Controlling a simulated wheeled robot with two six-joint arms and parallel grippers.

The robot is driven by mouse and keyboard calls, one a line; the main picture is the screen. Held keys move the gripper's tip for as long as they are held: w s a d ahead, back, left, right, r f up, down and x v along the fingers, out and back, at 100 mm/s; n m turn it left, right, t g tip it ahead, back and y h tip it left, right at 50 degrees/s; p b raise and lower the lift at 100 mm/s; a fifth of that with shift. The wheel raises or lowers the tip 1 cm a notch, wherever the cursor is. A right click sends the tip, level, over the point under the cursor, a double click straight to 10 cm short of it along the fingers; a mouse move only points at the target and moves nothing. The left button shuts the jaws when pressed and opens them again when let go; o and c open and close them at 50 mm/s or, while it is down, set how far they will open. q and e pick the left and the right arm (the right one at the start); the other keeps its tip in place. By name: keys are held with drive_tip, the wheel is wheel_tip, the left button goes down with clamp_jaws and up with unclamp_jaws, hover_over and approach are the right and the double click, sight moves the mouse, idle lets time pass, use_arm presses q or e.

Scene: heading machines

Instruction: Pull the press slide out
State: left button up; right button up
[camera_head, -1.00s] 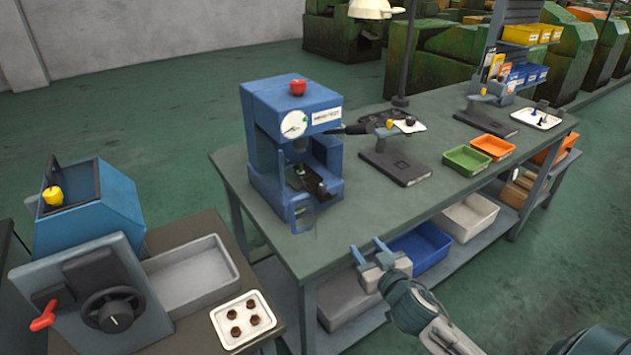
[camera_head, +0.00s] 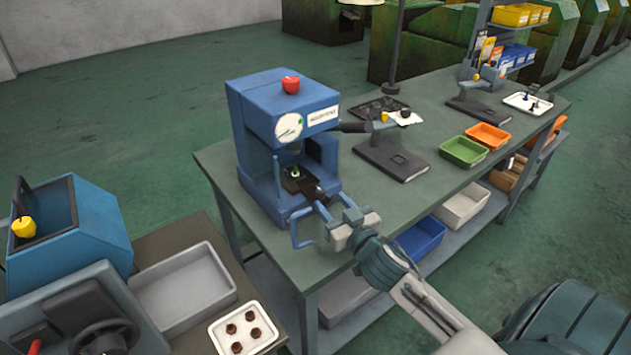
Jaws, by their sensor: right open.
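The blue press (camera_head: 262,155) stands at the near left corner of the bench. It has a red button on top and a round dial on its front. Its slide (camera_head: 308,186), a dark plate, sits low in the press opening. My right gripper (camera_head: 322,222) is open, just right of the handle. I cannot tell whether it touches the handle. The gripper hides some of the bench edge behind it. My left gripper is out of view.
A dark flat stand (camera_head: 390,160) lies right of the press, with green (camera_head: 464,152) and orange (camera_head: 488,136) trays farther along the bench. A blue machine (camera_head: 70,240), a grey bin (camera_head: 185,290) and a white tray of brown parts (camera_head: 221,343) stand at lower left.

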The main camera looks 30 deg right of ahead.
drive_tip(key=p, duration=0.2)
approach(304, 182)
drive_tip(key=w+r, duration=0.1)
drive_tip(key=w, duration=0.1)
drive_tip(key=w+d+r, duration=0.1)
drive_tip(key=w, duration=0.1)
drive_tip(key=shift+r, duration=0.3)
drive_tip(key=shift+w, duration=0.1)
drive_tip(key=shift+c, duration=0.5)
clamp_jaws()
